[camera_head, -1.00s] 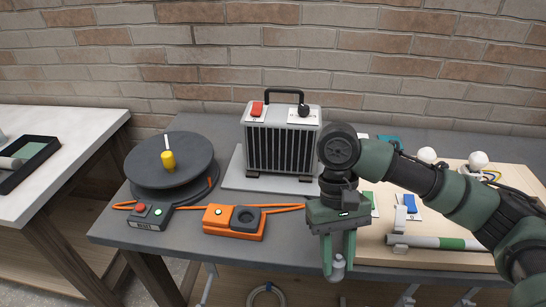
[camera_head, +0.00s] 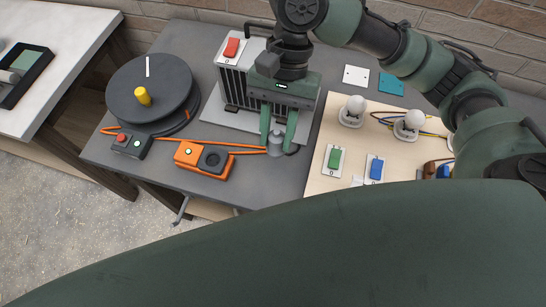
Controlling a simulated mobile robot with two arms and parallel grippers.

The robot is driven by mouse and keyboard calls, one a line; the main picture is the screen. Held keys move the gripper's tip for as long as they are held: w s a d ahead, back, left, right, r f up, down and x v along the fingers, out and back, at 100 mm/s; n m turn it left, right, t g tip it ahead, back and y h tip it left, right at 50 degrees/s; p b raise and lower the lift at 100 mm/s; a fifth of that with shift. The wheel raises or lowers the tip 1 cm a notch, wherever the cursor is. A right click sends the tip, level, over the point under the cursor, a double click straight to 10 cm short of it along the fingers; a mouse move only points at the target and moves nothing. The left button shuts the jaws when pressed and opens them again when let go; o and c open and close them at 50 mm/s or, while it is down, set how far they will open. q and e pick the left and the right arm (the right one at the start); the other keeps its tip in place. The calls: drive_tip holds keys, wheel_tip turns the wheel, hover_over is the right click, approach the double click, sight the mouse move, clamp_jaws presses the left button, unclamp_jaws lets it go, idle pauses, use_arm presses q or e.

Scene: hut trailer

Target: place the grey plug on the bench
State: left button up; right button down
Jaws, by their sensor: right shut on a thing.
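The grey plug (camera_head: 275,149) is between the fingertips of my right gripper (camera_head: 277,138). The gripper points down and is shut on it; the fingers partly cover the plug. The plug is over the dark grey bench (camera_head: 245,184), between the orange box and the wooden board. I cannot tell whether it touches the bench top. My left gripper is not in view.
An orange socket box (camera_head: 190,154) with an orange cord sits left of the plug. A dark cable reel (camera_head: 130,92) and a finned heater (camera_head: 234,82) stand behind. A wooden board (camera_head: 322,184) with switches and bulbs lies right. Bare bench shows in front.

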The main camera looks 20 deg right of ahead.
sight(275, 155)
drive_tip(key=f, duration=0.7)
drive_tip(key=shift+s+a+f, duration=0.15)
drive_tip(key=shift+s+a, duration=0.05)
wheel_tip(275, 155, down, 11)
drive_tip(key=shift+w+d+r+p, duration=0.1)
drive_tip(key=shift+d+r+p, duration=0.1)
drive_tip(key=shift+p, duration=0.55)
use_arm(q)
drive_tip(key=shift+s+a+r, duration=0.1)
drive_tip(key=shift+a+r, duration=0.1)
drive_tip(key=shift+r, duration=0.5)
use_arm(e)
drive_tip(key=shift+f, duration=0.1)
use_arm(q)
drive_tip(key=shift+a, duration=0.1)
use_arm(e)
drive_tip(key=shift+a, duration=0.1)
drive_tip(key=c, duration=1.1)
unclamp_jaws()
drive_tip(key=shift+f, duration=0.1)
